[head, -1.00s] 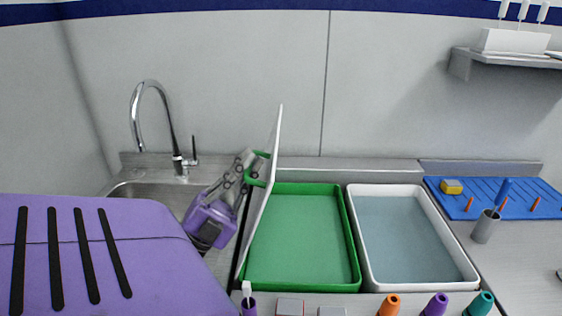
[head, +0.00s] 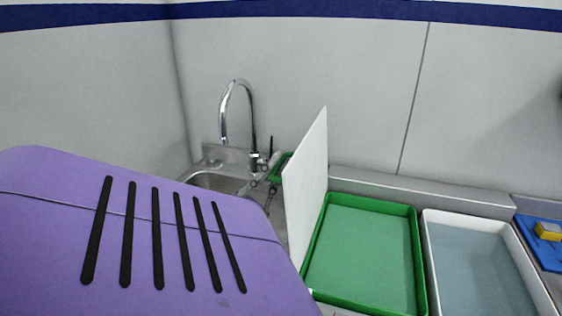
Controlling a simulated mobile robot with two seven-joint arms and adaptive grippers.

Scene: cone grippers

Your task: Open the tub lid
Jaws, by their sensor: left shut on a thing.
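The green tub (head: 362,250) stands open on the counter, and its inside looks bare. Its white lid (head: 307,185) stands up steeply along the tub's left edge, with its broad face toward the tub. A green handle (head: 281,166) shows past the lid's upper left edge, on the outer side. My left gripper (head: 274,177) is shut on the lid handle. Only a small part of the gripper shows, since my purple arm and the lid cover the rest. My right gripper is out of view.
A sink (head: 219,182) with a tall faucet (head: 240,110) lies behind and left of the lid. A white tub (head: 431,262) of bluish water sits right of the green tub. A yellow block (head: 547,231) rests on a blue rack (head: 550,255) at far right.

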